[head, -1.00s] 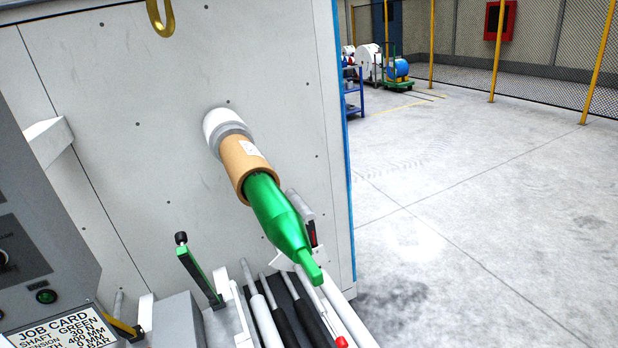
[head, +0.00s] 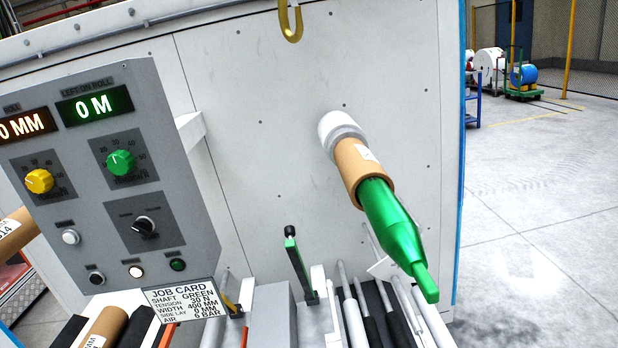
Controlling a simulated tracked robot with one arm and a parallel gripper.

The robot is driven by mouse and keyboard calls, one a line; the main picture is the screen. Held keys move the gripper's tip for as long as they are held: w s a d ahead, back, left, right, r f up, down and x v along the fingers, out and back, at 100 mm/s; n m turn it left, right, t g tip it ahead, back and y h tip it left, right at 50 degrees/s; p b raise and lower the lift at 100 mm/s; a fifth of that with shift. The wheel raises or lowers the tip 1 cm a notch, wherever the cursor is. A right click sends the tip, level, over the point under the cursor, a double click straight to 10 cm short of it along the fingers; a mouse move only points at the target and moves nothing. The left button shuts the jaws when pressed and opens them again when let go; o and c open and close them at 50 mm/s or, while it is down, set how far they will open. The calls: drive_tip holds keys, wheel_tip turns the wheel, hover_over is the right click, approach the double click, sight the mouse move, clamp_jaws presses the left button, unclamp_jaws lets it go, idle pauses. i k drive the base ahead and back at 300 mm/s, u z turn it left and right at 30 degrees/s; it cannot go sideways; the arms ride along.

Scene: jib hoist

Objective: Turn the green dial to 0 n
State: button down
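The green dial (head: 121,163) is a round knob on the grey control panel (head: 180,205), at the left of the head view. A printed scale rings it, with small numbers such as 10, 20 and 30 above it. A pale mark shows on the knob's upper left, but its exact reading is too small to tell. A green-lit display (head: 95,106) above it reads 0 M. Nothing touches the dial. My gripper is not in view.
A yellow dial (head: 39,181) sits left of the green one, a black selector (head: 144,226) below. A job card (head: 180,300) hangs under the panel. A green-tipped shaft with a brown core (head: 358,168) juts from the machine wall. Open floor (head: 530,210) lies right.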

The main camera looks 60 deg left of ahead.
sight(121, 162)
drive_tip(key=u, duration=2.1)
